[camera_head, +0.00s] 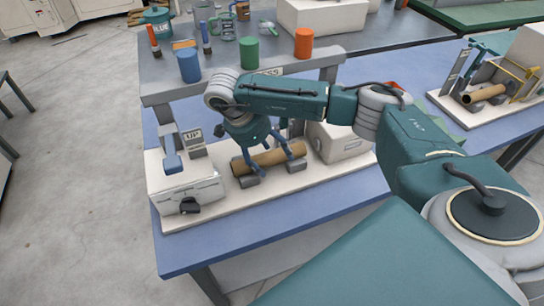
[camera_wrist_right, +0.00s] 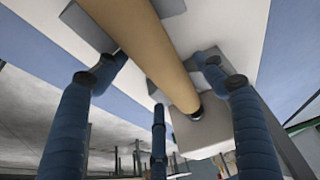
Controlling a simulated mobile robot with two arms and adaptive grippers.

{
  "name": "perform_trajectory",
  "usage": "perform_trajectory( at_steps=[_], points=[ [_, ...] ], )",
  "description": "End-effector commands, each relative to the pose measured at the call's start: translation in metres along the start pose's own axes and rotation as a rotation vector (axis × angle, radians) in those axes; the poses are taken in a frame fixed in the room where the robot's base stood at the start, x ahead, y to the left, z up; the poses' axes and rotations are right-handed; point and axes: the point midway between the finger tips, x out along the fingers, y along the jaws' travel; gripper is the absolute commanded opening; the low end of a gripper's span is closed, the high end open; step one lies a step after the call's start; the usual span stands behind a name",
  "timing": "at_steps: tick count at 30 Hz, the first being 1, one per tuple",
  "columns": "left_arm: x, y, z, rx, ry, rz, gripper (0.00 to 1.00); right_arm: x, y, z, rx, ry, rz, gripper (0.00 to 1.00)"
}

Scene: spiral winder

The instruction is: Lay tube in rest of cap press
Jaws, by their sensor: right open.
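A tan cardboard tube (camera_head: 270,158) lies level across the two grey supports of the rest (camera_head: 248,181) on the cap press base (camera_head: 218,208). It also runs through the upper middle of the right wrist view (camera_wrist_right: 150,45). My right gripper (camera_head: 267,151) is over the tube, with blue fingers spread around it. In the right wrist view its fingers (camera_wrist_right: 156,78) stand apart, with gaps to the tube. The press has a blue lever (camera_head: 172,160) and an "UP" sign (camera_head: 194,136) at its left end. My left gripper is not in view.
A white block (camera_head: 338,144) stands at the press's right end. A grey shelf behind holds a blue (camera_head: 188,66), a green (camera_head: 249,53) and an orange cylinder (camera_head: 304,43). Another machine with a tube (camera_head: 484,93) stands at right. The blue table's front strip (camera_head: 260,223) is clear.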

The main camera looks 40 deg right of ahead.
Motion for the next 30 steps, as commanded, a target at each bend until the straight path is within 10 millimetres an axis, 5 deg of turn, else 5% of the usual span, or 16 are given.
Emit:
perform_trajectory(
  at_steps=[15, 30],
  points=[
    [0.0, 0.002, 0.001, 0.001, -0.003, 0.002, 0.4, -0.099, -0.002, -0.001, 0.0, -0.001, -0.007, 0.71],
    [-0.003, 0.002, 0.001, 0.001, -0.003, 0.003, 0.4, -0.113, -0.001, -0.002, 0.001, -0.001, -0.003, 0.71]
  ],
)
